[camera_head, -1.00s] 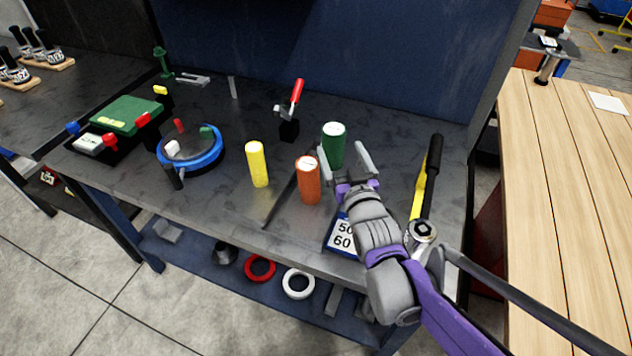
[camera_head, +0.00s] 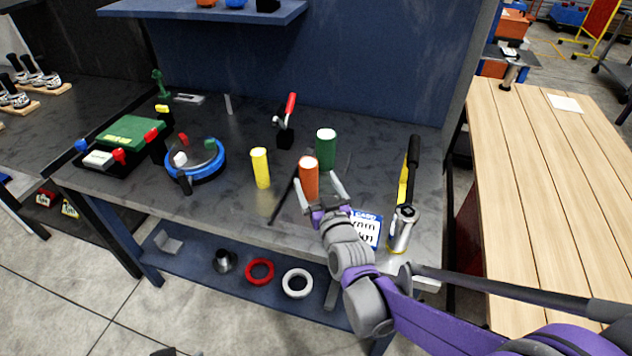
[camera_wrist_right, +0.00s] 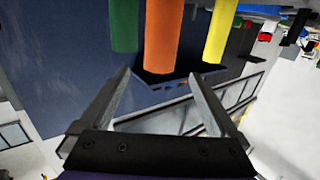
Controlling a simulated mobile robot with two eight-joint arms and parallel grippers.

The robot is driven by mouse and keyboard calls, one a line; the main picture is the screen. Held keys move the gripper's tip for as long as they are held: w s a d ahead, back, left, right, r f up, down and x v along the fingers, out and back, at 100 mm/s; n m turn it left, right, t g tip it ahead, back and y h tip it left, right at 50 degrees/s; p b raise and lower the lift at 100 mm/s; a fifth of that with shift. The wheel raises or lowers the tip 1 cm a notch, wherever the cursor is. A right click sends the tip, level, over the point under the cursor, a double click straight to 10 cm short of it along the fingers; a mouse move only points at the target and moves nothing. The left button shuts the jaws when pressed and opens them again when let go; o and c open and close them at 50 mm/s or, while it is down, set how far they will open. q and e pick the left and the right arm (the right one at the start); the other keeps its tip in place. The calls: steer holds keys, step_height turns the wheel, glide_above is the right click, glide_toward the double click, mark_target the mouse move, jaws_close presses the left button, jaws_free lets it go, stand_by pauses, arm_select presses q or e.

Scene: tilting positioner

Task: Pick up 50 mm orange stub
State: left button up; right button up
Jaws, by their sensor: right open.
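The orange stub (camera_head: 309,178) stands upright on the dark bench top, between a yellow stub (camera_head: 261,168) on its left and a green stub (camera_head: 326,149) behind it to the right. My right gripper (camera_head: 318,195) is open and empty, just in front of the orange stub, with its fingers pointing at it. In the right wrist view, the orange stub (camera_wrist_right: 163,38) is ahead of the fingertips, roughly between them and apart from them. The green stub (camera_wrist_right: 125,25) and the yellow stub (camera_wrist_right: 221,30) flank it. My left gripper is out of view.
A blue ring fixture (camera_head: 195,160) and a green box (camera_head: 130,132) are on the left of the bench. A red-handled clamp (camera_head: 287,120) stands behind. A numbered card (camera_head: 367,228) and a black-and-yellow tool (camera_head: 408,175) lie to the right. A wooden table (camera_head: 560,190) is at far right.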

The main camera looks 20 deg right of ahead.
mark_target(312, 172)
steer(key=w, duration=0.5)
steer(key=shift+w+d+f, duration=0.1)
steer(key=shift+f, duration=0.1)
steer(key=shift+w+p, duration=0.3)
steer(key=shift+w, duration=0.25)
steer(key=w, duration=0.4)
steer(key=shift+w+f+p, duration=0.15)
steer(key=shift+f+p, duration=0.15)
steer(key=shift+p, duration=0.05)
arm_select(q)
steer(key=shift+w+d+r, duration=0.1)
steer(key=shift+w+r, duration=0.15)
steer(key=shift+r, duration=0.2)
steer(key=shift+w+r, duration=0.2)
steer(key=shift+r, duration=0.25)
arm_select(e)
steer(key=shift+c, duration=1.1)
jaws_close()
steer(key=shift+r, duration=0.1)
